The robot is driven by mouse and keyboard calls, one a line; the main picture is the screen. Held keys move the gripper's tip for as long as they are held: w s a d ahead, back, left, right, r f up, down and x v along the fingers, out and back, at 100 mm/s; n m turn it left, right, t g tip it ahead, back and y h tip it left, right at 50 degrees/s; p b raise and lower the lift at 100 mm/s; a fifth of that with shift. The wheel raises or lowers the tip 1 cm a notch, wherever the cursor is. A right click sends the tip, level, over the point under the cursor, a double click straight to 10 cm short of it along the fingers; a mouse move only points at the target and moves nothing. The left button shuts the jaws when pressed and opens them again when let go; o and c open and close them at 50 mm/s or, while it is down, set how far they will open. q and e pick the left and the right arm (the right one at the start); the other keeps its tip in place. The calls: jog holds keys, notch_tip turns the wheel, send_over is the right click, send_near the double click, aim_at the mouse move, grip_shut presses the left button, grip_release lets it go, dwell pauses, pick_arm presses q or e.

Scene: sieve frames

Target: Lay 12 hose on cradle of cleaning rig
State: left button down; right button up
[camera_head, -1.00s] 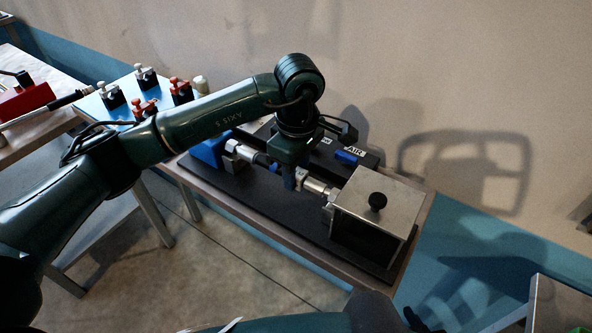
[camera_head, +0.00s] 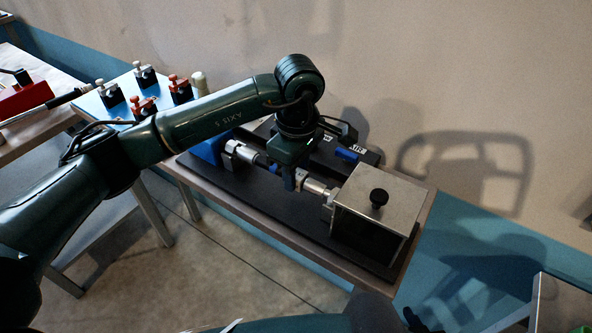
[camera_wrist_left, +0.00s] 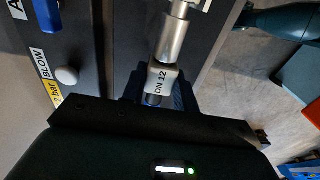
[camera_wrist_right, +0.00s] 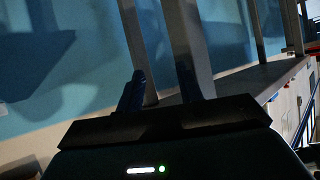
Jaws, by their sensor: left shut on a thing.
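The hose labelled DN 12 (camera_wrist_left: 161,80) lies lengthwise over the dark base of the cleaning rig (camera_head: 235,203). Its silver end (camera_head: 315,187) meets or nearly meets the fitting on the metal box; I cannot tell whether they touch. My left gripper (camera_head: 289,181) points down and is shut around the hose at the label, also seen in the left wrist view (camera_wrist_left: 160,97). The cradle under the hose is hidden by the gripper and hose. My right gripper (camera_wrist_right: 160,92) has its fingers apart with nothing held between them.
A metal box with a black knob (camera_head: 379,197) stands at the rig's right end, a blue block (camera_head: 207,150) at its left. A control panel with a blue lever (camera_head: 346,154) sits behind. Several clamp blocks (camera_head: 146,75) stand on the left table. The wall is close behind.

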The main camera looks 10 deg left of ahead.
pick_arm(q)
jog(key=c, duration=1)
grip_release()
pick_arm(e)
jog(key=shift+d+f, duration=0.1)
pick_arm(q)
notch_tip(320, 180, up, 3)
jog(key=shift+f, duration=0.2)
notch_tip(320, 180, up, 11)
jog(key=b, duration=0.1)
jog(key=shift+d+f, duration=0.15)
jog(key=shift+f, duration=0.05)
pick_arm(e)
jog(key=shift+w+a+r, duration=0.1)
jog(key=shift+a+r, duration=0.2)
pick_arm(q)
jog(key=shift+s, duration=0.1)
